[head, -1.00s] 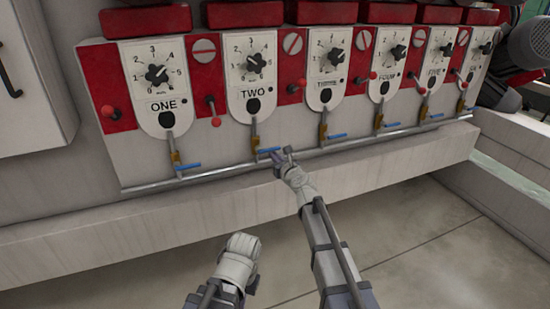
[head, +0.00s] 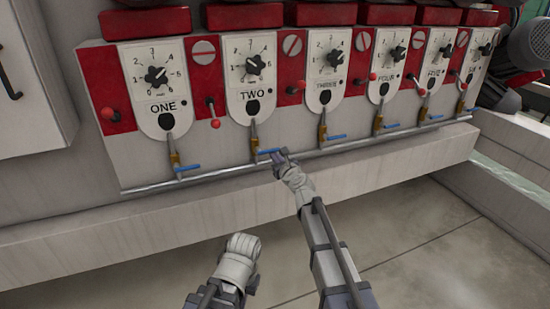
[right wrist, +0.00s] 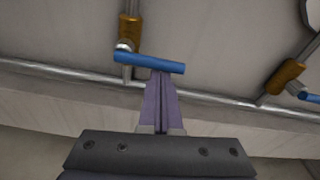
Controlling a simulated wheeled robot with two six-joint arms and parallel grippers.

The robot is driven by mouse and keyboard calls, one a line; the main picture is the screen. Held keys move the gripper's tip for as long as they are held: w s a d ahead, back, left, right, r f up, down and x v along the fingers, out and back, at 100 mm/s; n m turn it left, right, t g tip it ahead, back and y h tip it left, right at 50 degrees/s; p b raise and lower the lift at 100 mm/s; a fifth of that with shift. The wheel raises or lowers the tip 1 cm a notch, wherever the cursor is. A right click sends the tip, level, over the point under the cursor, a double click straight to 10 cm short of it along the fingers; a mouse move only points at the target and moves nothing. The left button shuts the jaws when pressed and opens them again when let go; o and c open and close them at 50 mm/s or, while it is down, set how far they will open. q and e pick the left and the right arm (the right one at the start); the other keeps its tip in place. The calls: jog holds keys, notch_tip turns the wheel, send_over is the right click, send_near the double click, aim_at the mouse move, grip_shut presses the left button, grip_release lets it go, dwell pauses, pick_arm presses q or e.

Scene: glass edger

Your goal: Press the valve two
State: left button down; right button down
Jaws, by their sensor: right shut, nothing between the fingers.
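Valve two is the blue handle (head: 268,151) on a brass fitting below the dial panel marked TWO (head: 250,77). My right gripper (head: 277,154) is shut and empty at the right end of this handle. In the right wrist view the blue handle (right wrist: 150,63) lies crosswise, and the closed fingertips (right wrist: 163,75) reach its lower edge right of its middle. They look to be touching it, but I cannot be sure of contact. My left arm's white wrist shows low in the head view; its fingers do not show.
The blue valve handle under panel ONE (head: 188,167) is to the left, and the one under panel THREE (head: 337,136) is to the right. A metal pipe (head: 225,174) runs behind the valves above a pale ledge (head: 150,215). The floor in front is clear.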

jog(key=shift+r, duration=0.1)
jog(key=r+n+p, duration=0.1)
jog(key=n, duration=0.1)
jog(key=r+n, duration=0.1)
jog(key=shift+n+t+h+p, duration=0.3)
jog(key=shift+n+h+p, duration=0.05)
jog(key=shift+n+h, duration=0.05)
jog(key=shift+s+a+r+n+t+h+p, duration=0.2)
jog(key=shift+a+r+n, duration=0.4)
jog(key=shift+n, duration=1.35)
jog(key=shift+s+a+r+n+t+h+p, duration=0.15)
jog(key=shift+a+r+n+t, duration=0.4)
jog(key=shift+n, duration=1.35)
jog(key=shift+s+a+r+n+t+h+p, duration=0.15)
jog(key=shift+a+r+n+p, duration=0.4)
jog(key=shift+n, duration=1.4)
jog(key=shift+d+r+b, duration=0.1)
jog(key=shift+r+b, duration=0.15)
jog(key=shift+b, duration=0.05)
